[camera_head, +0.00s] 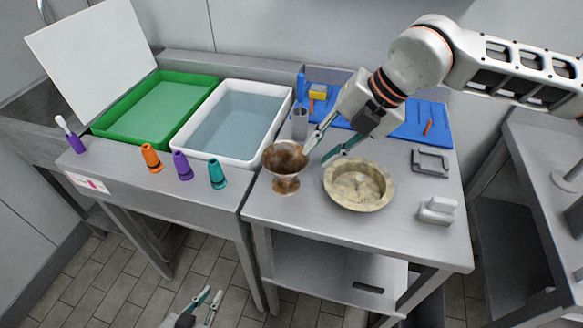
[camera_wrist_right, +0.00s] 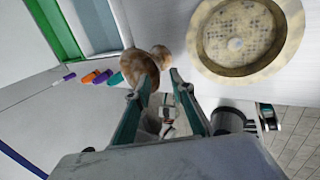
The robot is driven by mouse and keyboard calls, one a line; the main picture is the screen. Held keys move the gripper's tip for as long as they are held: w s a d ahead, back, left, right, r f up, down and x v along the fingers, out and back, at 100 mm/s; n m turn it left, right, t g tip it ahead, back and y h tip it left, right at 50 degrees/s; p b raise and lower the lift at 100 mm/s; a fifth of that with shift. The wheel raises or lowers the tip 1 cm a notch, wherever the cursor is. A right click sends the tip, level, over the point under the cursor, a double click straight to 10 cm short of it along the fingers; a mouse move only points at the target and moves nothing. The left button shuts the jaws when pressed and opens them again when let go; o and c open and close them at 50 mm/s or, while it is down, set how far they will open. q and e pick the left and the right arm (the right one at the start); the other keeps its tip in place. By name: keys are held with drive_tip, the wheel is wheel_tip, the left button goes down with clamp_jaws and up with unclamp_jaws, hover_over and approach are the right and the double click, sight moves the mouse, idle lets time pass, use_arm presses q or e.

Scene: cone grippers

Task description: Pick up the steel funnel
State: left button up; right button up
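A rusty brown, goblet-shaped vessel (camera_head: 285,160), which looks like the funnel, stands upright on the grey table, wide mouth up over a narrow waist and foot. It also shows in the right wrist view (camera_wrist_right: 140,66), just beyond the fingertips. My right gripper (camera_head: 317,156) is open, its fingers spread, just right of the vessel. One fingertip is close to the vessel's rim; I cannot tell whether it touches. My left gripper (camera_head: 214,291) is open and empty at the bottom of the head view, low in front of the tables.
A stained round bowl (camera_head: 333,193) stands close right of the vessel. A steel cylinder (camera_head: 300,124) and a blue tray (camera_head: 440,118) are behind. Orange, purple and teal cones (camera_head: 217,174) stand left, before a white tub (camera_head: 279,132) and green tray (camera_head: 112,133). Grey fixtures (camera_head: 438,211) are right.

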sight(301, 167)
drive_tip(key=shift+p+x, duration=0.45)
drive_tip(key=shift+x, duration=3.45)
drive_tip(key=shift+a+r, duration=0.15)
drive_tip(key=shift+a, duration=0.05)
clamp_jaws()
